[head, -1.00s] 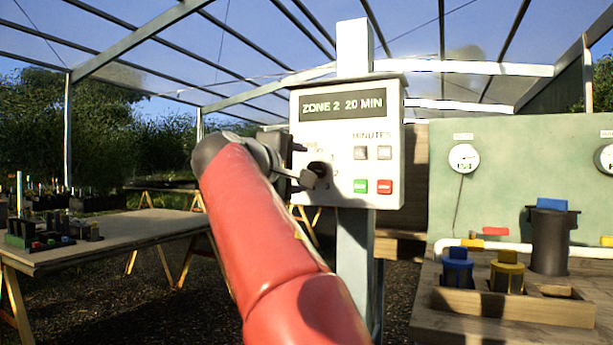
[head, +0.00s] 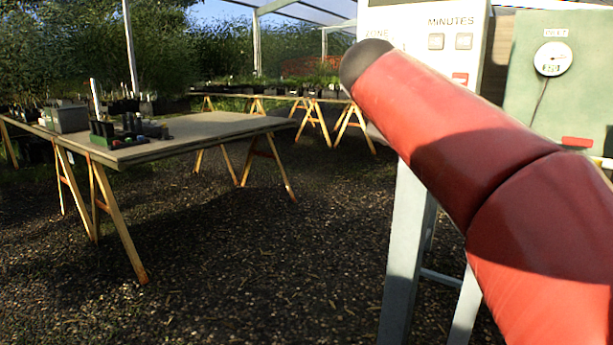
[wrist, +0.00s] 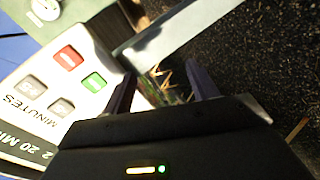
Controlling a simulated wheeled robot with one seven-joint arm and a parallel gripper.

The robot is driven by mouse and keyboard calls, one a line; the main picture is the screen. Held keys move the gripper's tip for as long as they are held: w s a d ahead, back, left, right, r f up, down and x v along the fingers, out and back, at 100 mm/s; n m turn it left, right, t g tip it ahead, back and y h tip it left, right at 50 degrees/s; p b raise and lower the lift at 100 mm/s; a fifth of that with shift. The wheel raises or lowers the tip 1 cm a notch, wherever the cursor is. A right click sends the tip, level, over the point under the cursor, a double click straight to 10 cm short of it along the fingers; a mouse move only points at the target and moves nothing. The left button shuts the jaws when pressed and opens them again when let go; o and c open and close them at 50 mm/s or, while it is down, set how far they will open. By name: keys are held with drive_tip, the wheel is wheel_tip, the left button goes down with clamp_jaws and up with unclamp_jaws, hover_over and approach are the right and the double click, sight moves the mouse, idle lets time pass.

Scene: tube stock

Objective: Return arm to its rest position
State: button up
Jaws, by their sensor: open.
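My red arm (head: 450,125) reaches across the right of the head view, in front of the white control box (head: 420,22). My gripper is hidden in the head view. In the wrist view my gripper (wrist: 162,88) is open, its two dark fingers apart with nothing between them. The control box (wrist: 45,95) shows on the left of the wrist view, tilted, with a red button (wrist: 68,58), a green button (wrist: 94,82) and two grey buttons. The left finger overlaps the box's edge in the picture; I cannot tell whether they touch.
A grey post (head: 405,250) stands under the box. A wooden table (head: 190,138) on trestles with trays and pots stands at left. A green panel (head: 535,95) with a gauge (head: 553,59) is at right. The gravel floor (head: 230,260) between is clear.

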drive_tip(key=s+a+f+m+g+y, duration=0.1)
drive_tip(key=s+f+m+g+y, duration=0.1)
drive_tip(key=s+f, duration=1.2)
drive_tip(key=s+a+f+m+g+y, duration=0.2)
drive_tip(key=s+f+m+y, duration=0.3)
drive_tip(key=s+f, duration=0.9)
wheel_tip(320, 180, down, 6)
drive_tip(key=shift+r+m+g, duration=0.25)
drive_tip(key=shift+m+g, duration=0.45)
